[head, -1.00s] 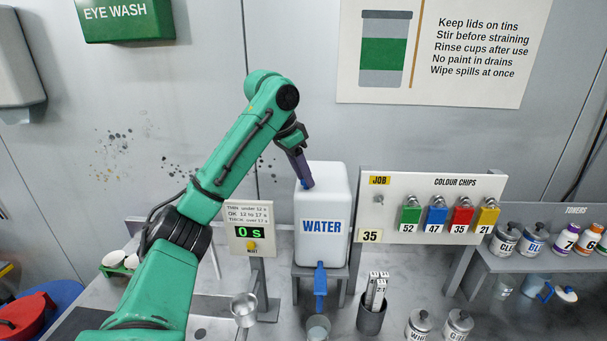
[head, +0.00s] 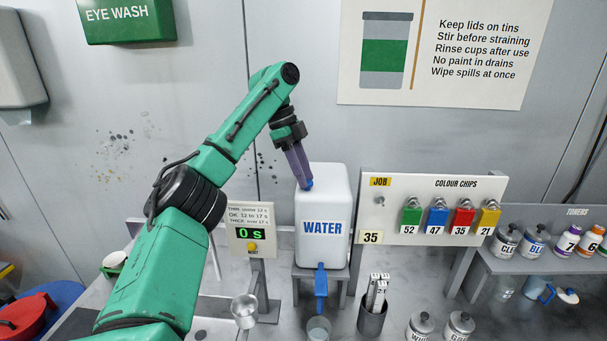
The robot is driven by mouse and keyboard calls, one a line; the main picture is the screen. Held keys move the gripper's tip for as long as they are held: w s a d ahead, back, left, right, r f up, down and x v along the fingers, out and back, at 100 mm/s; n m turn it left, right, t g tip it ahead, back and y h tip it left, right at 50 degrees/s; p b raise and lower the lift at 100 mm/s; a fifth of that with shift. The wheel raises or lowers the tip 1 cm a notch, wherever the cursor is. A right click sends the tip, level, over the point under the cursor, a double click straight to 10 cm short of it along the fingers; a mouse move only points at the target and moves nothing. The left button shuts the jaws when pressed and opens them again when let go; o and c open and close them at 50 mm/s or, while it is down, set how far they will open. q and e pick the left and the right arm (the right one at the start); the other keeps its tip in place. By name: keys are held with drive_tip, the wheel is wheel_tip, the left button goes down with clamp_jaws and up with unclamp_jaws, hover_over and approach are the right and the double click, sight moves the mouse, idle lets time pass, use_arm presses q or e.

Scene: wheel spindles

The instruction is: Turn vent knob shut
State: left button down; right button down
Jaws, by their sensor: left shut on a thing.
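The white water container (head: 338,198) labelled WATER stands on a grey stand in the middle of the head view. A small blue vent knob (head: 307,185) sits on its top at the left, mostly covered by my fingers. My left gripper (head: 305,180) reaches down from above and is shut on the vent knob. A blue tap (head: 321,288) is at the container's lower front, above a cup (head: 318,328). The right gripper is not in view.
A timer (head: 250,233) reading 0 s stands left of the container. A colour chip board (head: 400,190) is close on the right. A metal cup (head: 244,308), a dark holder with sticks (head: 372,315) and lidded tins (head: 420,324) stand in front.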

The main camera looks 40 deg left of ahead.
use_arm(q)
drive_tip(key=shift+w+r+m+g, duration=0.15)
drive_tip(key=shift+m+g, duration=0.35)
drive_tip(key=shift+m, duration=0.7)
drive_tip(key=c, duration=0.5)
unclamp_jaws()
drive_tip(key=shift+c, duration=0.2)
